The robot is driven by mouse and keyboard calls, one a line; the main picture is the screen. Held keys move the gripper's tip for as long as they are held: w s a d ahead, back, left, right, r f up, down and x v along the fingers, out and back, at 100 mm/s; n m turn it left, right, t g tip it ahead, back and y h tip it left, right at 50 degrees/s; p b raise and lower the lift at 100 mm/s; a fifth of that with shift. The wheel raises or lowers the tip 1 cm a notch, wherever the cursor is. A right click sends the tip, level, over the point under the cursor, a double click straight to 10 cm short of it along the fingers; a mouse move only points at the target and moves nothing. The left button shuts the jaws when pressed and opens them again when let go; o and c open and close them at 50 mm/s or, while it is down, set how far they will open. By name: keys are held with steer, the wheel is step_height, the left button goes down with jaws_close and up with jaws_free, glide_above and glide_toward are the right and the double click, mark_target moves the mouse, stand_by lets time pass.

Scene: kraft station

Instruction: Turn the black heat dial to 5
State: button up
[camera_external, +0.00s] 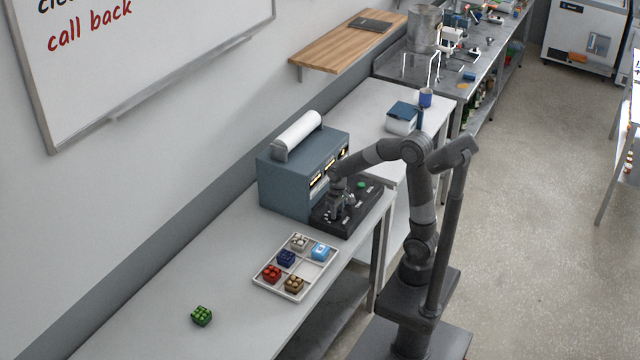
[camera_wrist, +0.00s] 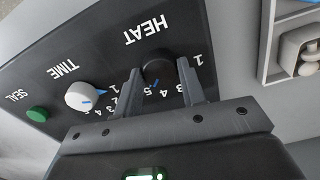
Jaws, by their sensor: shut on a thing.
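The black heat dial (camera_wrist: 158,66) is on the black control panel (camera_wrist: 85,35) under the word HEAT. My gripper (camera_wrist: 163,82) has one finger on each side of the dial and is shut on it. The dial's blue pointer mark faces the number arc, near the 4 and 5; parts of the arc are behind my fingers. In the external view my gripper (camera_external: 338,212) is down over the panel (camera_external: 352,218), and the dial is too small to make out there.
A white time dial (camera_wrist: 80,96) and a green SEAL button (camera_wrist: 37,113) are on the same panel. The blue-grey machine (camera_external: 285,180) stands behind it. A white tray (camera_external: 309,284) with several coloured blocks lies nearby. A green block (camera_external: 202,316) sits apart on the table.

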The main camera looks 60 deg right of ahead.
stand_by(0.3)
steer(key=o, duration=1)
steer(key=shift+r, duration=0.1)
step_height(320, 180, up, 11)
steer(key=shift+f, duration=0.15)
steer(key=s+a+r+t, duration=0.1)
steer(key=s+t, duration=0.1)
steer(key=s, duration=0.3)
steer(key=s+a+r+n+t, duration=0.1)
steer(key=s+r, duration=0.1)
steer(key=s, duration=0.3)
steer(key=s+a+r+t, duration=0.1)
steer(key=s+t, duration=0.1)
steer(key=s, duration=0.3)
steer(key=shift+s+a+r+t, duration=0.25)
steer(key=shift+t, duration=0.05)
